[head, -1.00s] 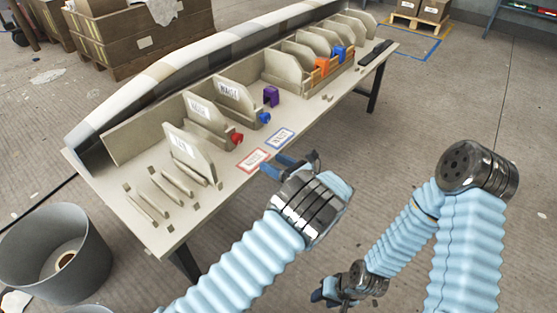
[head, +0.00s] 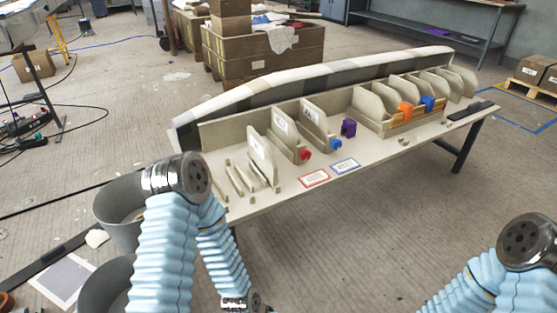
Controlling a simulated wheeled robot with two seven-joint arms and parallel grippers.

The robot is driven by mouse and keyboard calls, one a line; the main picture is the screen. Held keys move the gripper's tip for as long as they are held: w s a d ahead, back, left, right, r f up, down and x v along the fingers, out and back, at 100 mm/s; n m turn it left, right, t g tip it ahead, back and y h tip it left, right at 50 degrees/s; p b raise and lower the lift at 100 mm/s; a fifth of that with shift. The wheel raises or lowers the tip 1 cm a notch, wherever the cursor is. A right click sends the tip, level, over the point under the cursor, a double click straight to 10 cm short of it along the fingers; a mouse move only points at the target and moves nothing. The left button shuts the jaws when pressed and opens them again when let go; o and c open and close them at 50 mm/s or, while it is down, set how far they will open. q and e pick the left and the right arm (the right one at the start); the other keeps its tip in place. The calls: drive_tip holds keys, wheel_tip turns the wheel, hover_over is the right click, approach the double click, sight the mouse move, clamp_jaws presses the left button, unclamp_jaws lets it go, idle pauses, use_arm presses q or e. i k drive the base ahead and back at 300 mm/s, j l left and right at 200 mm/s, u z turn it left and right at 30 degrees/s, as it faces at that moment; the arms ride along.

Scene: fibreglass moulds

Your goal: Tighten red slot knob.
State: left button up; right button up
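The red knob (head: 305,154) sits at the front foot of a pale upright mould plate (head: 285,132) on the long bench, in the head view. It appears to be at the plate's slot; how tight it sits I cannot tell. A blue knob (head: 336,145) sits at the foot of the neighbouring plate to the right. My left arm is bent in front of the bench's left end, its wrist at the bottom edge with the gripper fingers out of the frame. My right arm shows only at the lower right corner, its gripper out of view. Both arms are away from the red knob.
The bench (head: 390,147) carries a red-bordered card (head: 314,178), a blue-bordered card (head: 345,166), a purple clamp (head: 348,127) and an orange clamp (head: 404,110). A grey bin (head: 112,212) stands left of the bench. Floor before the bench is open.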

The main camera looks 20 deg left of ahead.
sight(305, 155)
drive_tip(key=i+l+u, duration=0.1)
drive_tip(key=u, duration=0.35)
drive_tip(key=i+l+u, duration=0.1)
drive_tip(key=l+u, duration=0.15)
drive_tip(key=u, duration=0.2)
drive_tip(key=l+u, duration=0.25)
drive_tip(key=u, duration=0.25)
drive_tip(key=l+u, duration=0.25)
drive_tip(key=u, duration=0.2)
drive_tip(key=i, duration=0.05)
